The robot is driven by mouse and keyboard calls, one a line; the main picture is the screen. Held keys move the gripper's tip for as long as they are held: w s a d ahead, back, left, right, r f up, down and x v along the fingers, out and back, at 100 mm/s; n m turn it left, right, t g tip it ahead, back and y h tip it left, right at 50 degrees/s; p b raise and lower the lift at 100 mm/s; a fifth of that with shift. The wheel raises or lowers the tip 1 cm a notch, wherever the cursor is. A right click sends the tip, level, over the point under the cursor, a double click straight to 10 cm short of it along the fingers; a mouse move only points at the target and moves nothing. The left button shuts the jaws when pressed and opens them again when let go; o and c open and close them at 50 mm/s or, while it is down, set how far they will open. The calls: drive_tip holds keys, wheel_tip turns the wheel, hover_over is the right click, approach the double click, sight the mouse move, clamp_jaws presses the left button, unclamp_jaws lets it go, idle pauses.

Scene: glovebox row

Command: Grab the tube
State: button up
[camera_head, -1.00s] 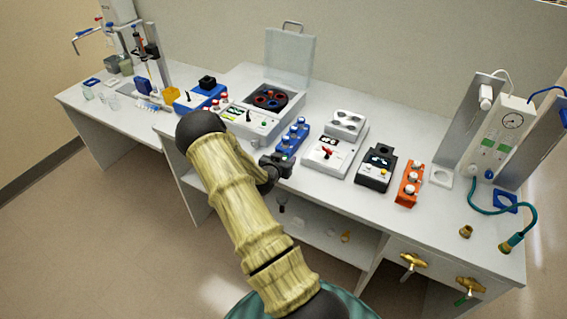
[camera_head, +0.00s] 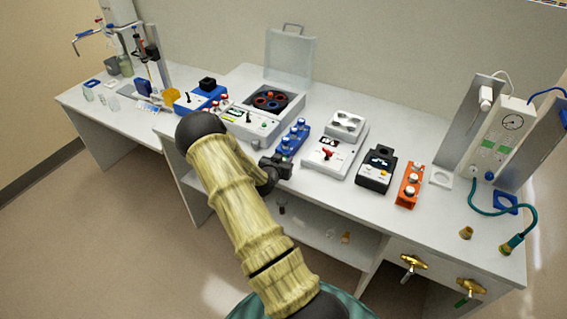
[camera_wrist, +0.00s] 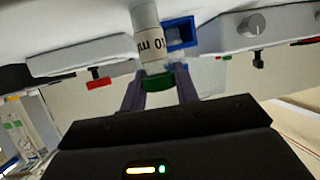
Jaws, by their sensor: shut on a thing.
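The tube (camera_wrist: 147,28) is clear and white with black print, and its green end (camera_wrist: 157,82) sits between my two fingers in the wrist view. My gripper (camera_wrist: 160,88) is shut on that green end, one finger on each side. A blue rack (camera_wrist: 180,32) is just beside and behind the tube in that view. The held tube cannot be made out in the head view.
A centrifuge with raised lid (camera_head: 290,55) stands behind left of the rack. A white device with a red lever (camera_head: 330,155), a black device (camera_head: 377,170) and an orange rack (camera_head: 409,186) stand to the right. Brass valves (camera_head: 411,263) protrude from the bench front.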

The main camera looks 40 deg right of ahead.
wheel_tip(320, 180, up, 10)
drive_tip(key=b, duration=0.2)
drive_tip(key=shift+b, duration=0.3)
